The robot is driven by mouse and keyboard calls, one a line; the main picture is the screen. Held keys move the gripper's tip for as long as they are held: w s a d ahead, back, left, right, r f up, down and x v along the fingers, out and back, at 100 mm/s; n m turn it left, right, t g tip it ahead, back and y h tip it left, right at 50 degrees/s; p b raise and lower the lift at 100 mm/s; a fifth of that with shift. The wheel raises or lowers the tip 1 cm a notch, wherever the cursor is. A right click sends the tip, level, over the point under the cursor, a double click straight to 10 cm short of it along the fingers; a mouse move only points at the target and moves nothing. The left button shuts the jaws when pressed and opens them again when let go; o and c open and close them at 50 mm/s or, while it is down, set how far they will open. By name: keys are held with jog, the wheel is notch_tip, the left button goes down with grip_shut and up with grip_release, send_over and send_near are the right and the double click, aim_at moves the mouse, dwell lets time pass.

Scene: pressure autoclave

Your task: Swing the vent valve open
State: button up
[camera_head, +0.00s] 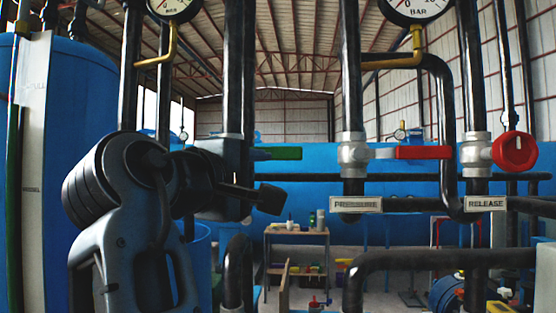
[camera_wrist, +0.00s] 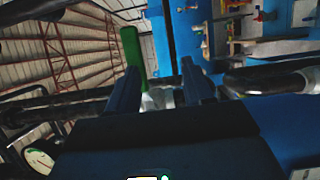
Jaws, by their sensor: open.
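A green lever handle (camera_head: 280,153) sticks out to the right from a valve on the left dark pipe in the head view. My arm hides that valve's body and any label below it. The green handle (camera_wrist: 132,55) also shows in the wrist view, close to the left finger's tip; whether they touch I cannot tell. My gripper (camera_wrist: 160,68) is open, with a pale metal fitting visible between its fingers. In the head view my gripper (camera_head: 268,198) is seen side-on, just below the green handle. No visible label reads "vent".
A red lever (camera_head: 423,153) sits above the PRESSURE label (camera_head: 356,204), and a red round knob (camera_head: 514,151) above the RELEASE label (camera_head: 485,203). Dark vertical pipes and a curved lower pipe (camera_head: 440,259) stand close by. Gauges (camera_head: 415,8) hang above. A workbench (camera_head: 297,232) stands behind.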

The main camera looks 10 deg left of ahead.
aim_at(276, 154)
jog(key=w+r, duration=0.1)
jog(key=w, duration=0.1)
jog(key=w+d+r+p, duration=0.1)
jog(key=w, duration=0.1)
jog(key=w+d+r+p, duration=0.1)
jog(key=w, duration=0.1)
jog(key=shift+w+d+r, duration=0.1)
jog(key=shift+d+r, duration=0.15)
jog(key=shift+r, duration=0.1)
jog(key=shift+h, duration=0.3)
grip_shut()
dwell(0.4)
